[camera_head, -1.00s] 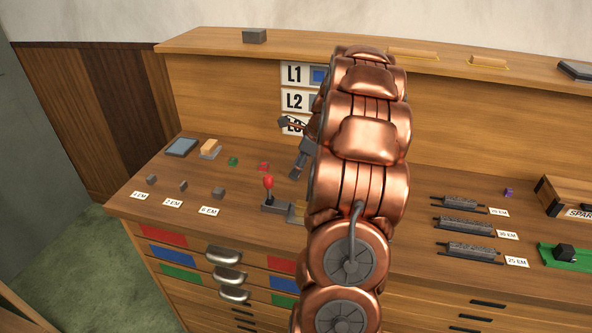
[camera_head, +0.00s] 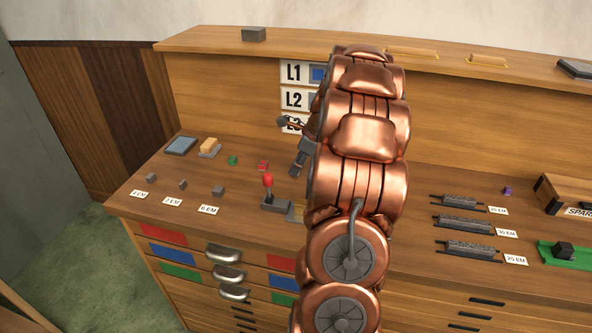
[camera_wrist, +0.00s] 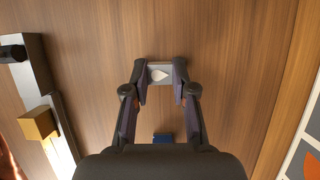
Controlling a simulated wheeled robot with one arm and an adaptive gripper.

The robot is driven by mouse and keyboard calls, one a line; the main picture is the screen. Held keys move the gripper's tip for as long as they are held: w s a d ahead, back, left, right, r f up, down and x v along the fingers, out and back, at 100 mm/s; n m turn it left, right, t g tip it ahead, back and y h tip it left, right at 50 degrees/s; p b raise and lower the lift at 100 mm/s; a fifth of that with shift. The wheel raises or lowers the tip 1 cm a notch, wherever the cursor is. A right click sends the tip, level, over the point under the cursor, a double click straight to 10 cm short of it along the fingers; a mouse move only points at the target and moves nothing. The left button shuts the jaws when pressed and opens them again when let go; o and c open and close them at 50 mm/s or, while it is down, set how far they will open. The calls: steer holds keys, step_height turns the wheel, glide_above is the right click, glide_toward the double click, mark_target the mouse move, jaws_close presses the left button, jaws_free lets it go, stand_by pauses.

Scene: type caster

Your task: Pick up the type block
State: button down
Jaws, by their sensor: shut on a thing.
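In the wrist view, a small silver-grey type block (camera_wrist: 160,73) with a pale drop-shaped mark on its face is between the fingertips of my gripper (camera_wrist: 161,76). Both fingertips touch its sides, so the gripper is shut on it. Brown wood lies behind the block; I cannot tell whether the block touches it. In the head view, my copper arm hides the block and most of the gripper. Only a dark grey part of my gripper (camera_head: 299,163) shows left of the arm.
A blue block (camera_wrist: 162,138) lies near the gripper's base. A grey metal piece with a golden block (camera_wrist: 38,123) stands at the left. In the head view, a red-knobbed lever (camera_head: 268,190), small grey blocks (camera_head: 218,191) and a red block (camera_head: 263,165) stand on the desk.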

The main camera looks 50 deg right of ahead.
steer(key=shift+r+b, duration=0.5)
steer(key=shift+r, duration=1.15)
steer(key=s+a+b, duration=0.1)
steer(key=s, duration=0.3)
steer(key=s+a+r, duration=0.1)
steer(key=s, duration=0.4)
steer(key=s+a+b, duration=0.1)
steer(key=s, duration=0.3)
steer(key=shift+s+a+r+b, duration=0.2)
steer(key=shift+s+a+b, duration=0.1)
steer(key=shift+a+b, duration=0.1)
steer(key=shift+s+a+r, duration=0.1)
steer(key=shift+s+a, duration=0.05)
steer(key=shift+s, duration=0.3)
steer(key=shift+s+a+r, duration=0.1)
steer(key=shift+s+a, duration=0.05)
steer(key=shift+s, duration=0.3)
